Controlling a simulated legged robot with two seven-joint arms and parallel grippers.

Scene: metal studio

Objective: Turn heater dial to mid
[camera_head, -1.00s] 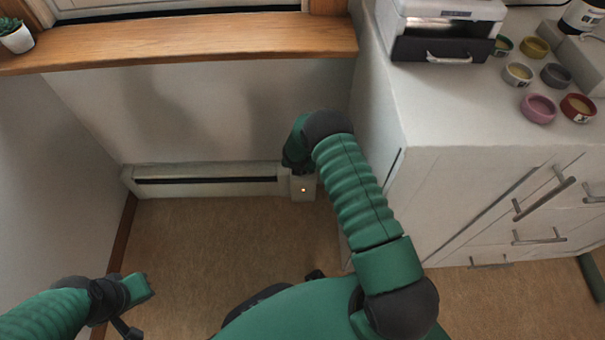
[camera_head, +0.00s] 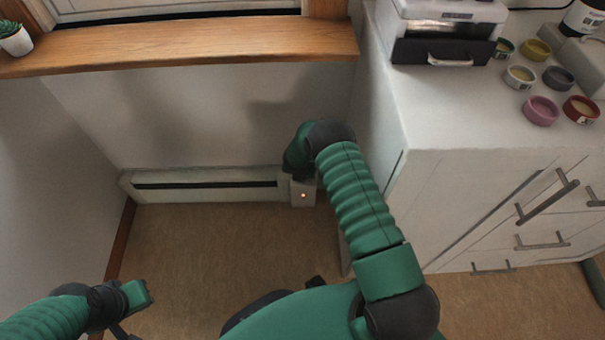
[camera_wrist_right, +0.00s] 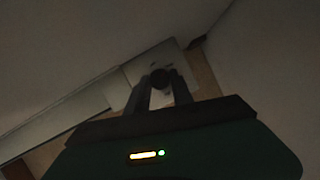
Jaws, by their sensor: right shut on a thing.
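The baseboard heater (camera_head: 205,185) is a long white unit low on the wall, with a dark slot and a white end box (camera_head: 304,196) showing a small orange light. In the right wrist view, the dark round dial (camera_wrist_right: 161,79) sits on top of the end box. My right gripper (camera_wrist_right: 164,84) is shut on the dial, one finger on each side. In the head view my right arm's wrist hides the dial and the fingers. My left gripper (camera_head: 125,318) is low at the left, away from the heater; its fingers are not clear enough to judge.
A white cabinet (camera_head: 480,200) with metal handles stands close to the right of my right arm. A wooden sill (camera_head: 190,45) runs above the heater. The brown floor (camera_head: 225,245) before the heater is clear.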

